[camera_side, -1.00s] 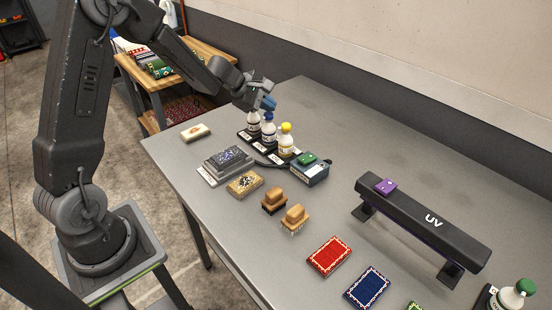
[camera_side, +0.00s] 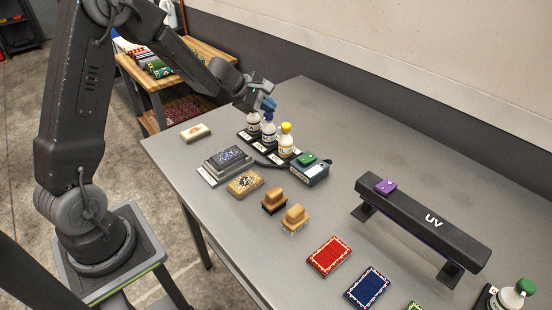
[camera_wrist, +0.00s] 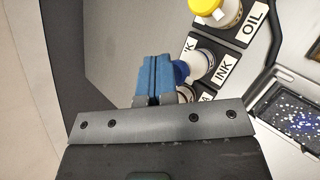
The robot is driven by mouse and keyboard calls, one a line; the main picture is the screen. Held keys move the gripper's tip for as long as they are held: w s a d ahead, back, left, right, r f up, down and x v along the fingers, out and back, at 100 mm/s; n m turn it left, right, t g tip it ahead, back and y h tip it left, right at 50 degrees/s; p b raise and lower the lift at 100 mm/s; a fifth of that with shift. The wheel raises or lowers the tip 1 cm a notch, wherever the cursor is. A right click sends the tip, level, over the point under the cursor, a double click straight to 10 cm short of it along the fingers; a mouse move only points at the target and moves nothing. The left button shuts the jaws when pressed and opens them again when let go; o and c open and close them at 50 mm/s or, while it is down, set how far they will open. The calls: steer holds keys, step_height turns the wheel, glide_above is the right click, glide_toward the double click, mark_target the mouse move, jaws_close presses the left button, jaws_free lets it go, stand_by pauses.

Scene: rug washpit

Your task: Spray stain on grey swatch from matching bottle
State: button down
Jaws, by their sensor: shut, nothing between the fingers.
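My gripper (camera_side: 267,103) is shut and empty, with blue fingers. It is at the bottle rack, just above the bottles; in the wrist view its fingers (camera_wrist: 155,78) cover part of them. The middle bottle (camera_side: 268,131) has a blue cap and also shows in the wrist view beside the INK label (camera_wrist: 225,68). The yellow-capped bottle (camera_side: 286,142) stands by the OIL label (camera_wrist: 256,18). The third bottle (camera_side: 253,123) is partly hidden by my gripper, its label mostly covered. The grey swatch (camera_side: 229,158) with a dark, speckled face lies on a stepped grey block.
A small device (camera_side: 311,176) with a green block on top stands right of the rack. A black UV bar (camera_side: 425,220) stands at right.

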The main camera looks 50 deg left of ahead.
mark_target(268, 115)
steer(key=shift+r, duration=0.6)
step_height(268, 115, up, 6)
stand_by(0.5)
stand_by(0.4)
